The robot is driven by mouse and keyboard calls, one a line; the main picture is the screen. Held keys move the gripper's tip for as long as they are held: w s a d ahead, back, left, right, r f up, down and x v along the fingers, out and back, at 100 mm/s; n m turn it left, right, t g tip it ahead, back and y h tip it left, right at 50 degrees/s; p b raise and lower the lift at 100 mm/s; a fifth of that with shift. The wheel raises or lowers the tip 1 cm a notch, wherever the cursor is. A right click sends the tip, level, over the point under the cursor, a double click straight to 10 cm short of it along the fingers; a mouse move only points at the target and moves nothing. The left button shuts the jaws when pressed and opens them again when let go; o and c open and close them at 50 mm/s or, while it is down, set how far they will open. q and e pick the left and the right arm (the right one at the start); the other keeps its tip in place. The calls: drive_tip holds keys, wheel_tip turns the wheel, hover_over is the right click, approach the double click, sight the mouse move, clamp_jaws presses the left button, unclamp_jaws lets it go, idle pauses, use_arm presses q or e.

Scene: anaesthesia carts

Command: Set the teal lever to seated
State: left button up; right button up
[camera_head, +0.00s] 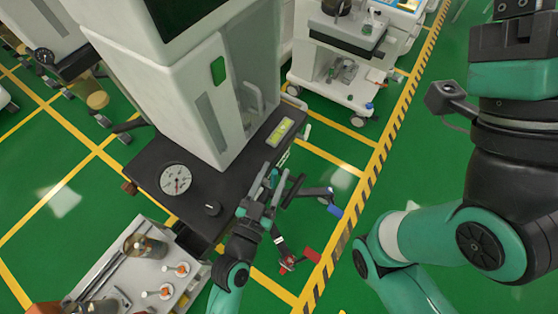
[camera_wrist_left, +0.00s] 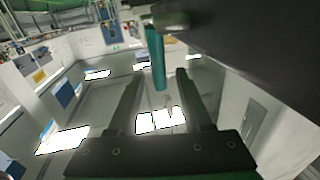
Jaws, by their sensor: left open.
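The teal lever (camera_wrist_left: 157,62) hangs from a round pivot below a dark panel edge in the left wrist view. It appears between the two fingers of my left gripper (camera_wrist_left: 157,77), with a gap on each side. In the head view my left gripper (camera_head: 271,176) is at the front right edge of the dark cart top, and the teal lever (camera_head: 274,179) is small and partly hidden there. My left gripper is open; I cannot tell how deep the lever sits between the fingers. My right arm fills the right side, with its fingers out of view.
A white anaesthesia machine (camera_head: 185,85) stands on the dark cart top (camera_head: 146,165) with a round gauge (camera_head: 175,179). A blue-ended handle (camera_head: 335,211) and a red-ended handle (camera_head: 312,255) stick out nearby. A tray cart (camera_head: 115,275) stands front left. Green floor lies right.

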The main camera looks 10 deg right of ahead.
use_arm(q)
drive_tip(key=shift+x, duration=1.95)
clamp_jaws()
